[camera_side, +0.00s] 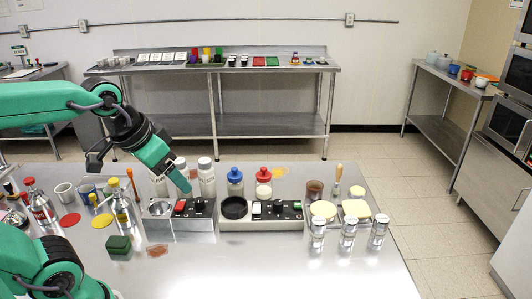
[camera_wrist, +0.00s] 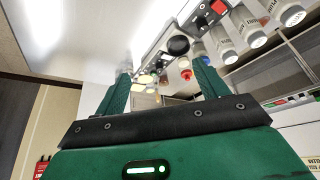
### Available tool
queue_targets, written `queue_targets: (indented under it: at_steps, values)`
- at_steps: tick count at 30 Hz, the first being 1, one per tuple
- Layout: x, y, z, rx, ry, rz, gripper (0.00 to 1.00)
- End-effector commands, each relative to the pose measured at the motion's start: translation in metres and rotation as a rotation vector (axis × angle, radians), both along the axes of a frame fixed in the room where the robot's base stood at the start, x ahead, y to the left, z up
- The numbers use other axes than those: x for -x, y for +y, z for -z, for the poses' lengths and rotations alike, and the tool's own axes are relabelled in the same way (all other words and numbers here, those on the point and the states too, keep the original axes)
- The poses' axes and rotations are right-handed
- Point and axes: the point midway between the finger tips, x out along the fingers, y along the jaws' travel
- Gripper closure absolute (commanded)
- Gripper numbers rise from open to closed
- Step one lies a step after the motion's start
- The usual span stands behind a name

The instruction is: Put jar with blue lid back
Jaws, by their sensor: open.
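The jar with the blue lid (camera_side: 235,184) stands upright on the table in the side view, behind a black round dish. A similar jar with a red lid (camera_side: 263,184) stands just right of it. My gripper (camera_side: 187,187) is open and points down above the left switch box, left of the blue-lidded jar and apart from it. In the wrist view my gripper (camera_wrist: 163,72) shows both fingers spread with nothing held. A small blue lid (camera_wrist: 206,61) shows beside the right finger there, partly hidden, near the red lid (camera_wrist: 186,75).
The black dish (camera_side: 234,208) sits on a metal switch unit. Clear shakers (camera_side: 348,233) and pale round pads stand to the right. Bottles and cups crowd the left. The front of the table (camera_side: 270,272) is mostly bare.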

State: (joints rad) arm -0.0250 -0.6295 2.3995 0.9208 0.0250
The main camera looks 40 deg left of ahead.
Motion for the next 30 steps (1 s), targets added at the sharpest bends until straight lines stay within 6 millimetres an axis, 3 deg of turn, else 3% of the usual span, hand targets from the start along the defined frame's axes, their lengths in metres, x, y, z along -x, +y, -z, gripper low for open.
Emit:
queue_targets:
  at_steps: [3, 9, 30]
  values:
    - [0.015, -0.004, 0.007, 0.006, -0.026, 0.002, 0.27]
    - [0.026, -0.006, 0.013, 0.011, -0.041, 0.003, 0.27]
    - [0.026, -0.006, 0.013, 0.011, -0.041, 0.003, 0.27]
